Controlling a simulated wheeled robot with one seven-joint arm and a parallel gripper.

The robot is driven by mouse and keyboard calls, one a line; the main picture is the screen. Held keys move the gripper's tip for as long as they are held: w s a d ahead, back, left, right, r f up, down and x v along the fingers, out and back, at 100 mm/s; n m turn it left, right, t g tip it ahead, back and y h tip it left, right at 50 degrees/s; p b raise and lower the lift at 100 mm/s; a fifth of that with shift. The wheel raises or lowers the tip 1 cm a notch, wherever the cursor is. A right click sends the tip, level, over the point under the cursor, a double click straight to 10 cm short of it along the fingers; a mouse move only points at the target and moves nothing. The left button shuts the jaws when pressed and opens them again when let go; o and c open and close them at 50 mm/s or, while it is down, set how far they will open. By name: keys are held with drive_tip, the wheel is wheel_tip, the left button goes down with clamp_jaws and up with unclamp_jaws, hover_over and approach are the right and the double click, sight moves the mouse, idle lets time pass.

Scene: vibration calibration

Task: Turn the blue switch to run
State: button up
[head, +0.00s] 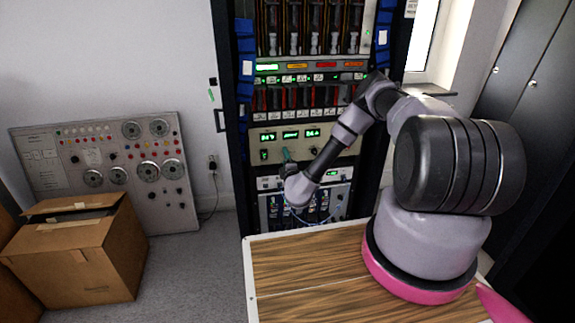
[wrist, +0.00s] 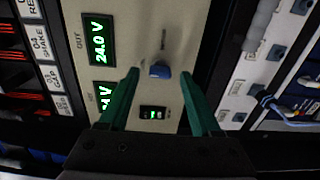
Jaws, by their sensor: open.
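The blue switch (wrist: 160,70) is a small blue knob on a beige panel (wrist: 190,25), seen in the wrist view. My gripper (wrist: 159,73) has two green fingers, spread apart with one on each side of the blue switch in the picture. Gaps show between the knob and both fingers; I cannot tell how far the tips are from the panel. In the head view my gripper (head: 287,156) is at the beige panel (head: 330,142) in the rack, and the switch is hidden there. The switch's position markings are too small to read.
Green displays (wrist: 98,38) sit beside the switch, one reading 24.0 V. A small dark display (wrist: 154,113) lies between the fingers. Blue cables (wrist: 295,120) are on a neighbouring unit. A cardboard box (head: 75,250) and a grey control panel (head: 105,165) stand left of the rack.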

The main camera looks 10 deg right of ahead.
drive_tip(key=s, duration=1)
